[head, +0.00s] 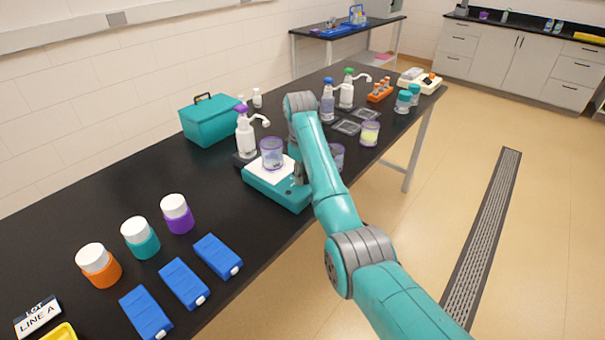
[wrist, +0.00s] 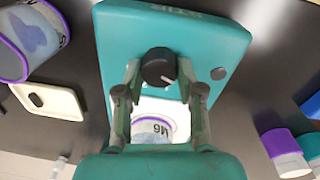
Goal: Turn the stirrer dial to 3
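The teal stirrer (head: 280,190) stands on the black bench with a white top plate. A clear beaker with a purple rim (head: 272,153) stands on that plate. In the wrist view the stirrer (wrist: 215,45) shows its round black dial (wrist: 158,67), with a small white mark towards the lower right. No dial numbers are readable. My gripper (wrist: 159,73) is open, one finger on each side of the dial, with gaps visible. The beaker, marked "M6" (wrist: 152,128), shows between the fingers.
A purple-rimmed beaker (head: 337,157) stands close by, partly behind my arm. A pump bottle with a purple top (head: 246,132) stands behind the stirrer. Lidded jars (head: 177,213) and blue boxes (head: 218,256) are at the front left. Another beaker (head: 369,132) stands farther right.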

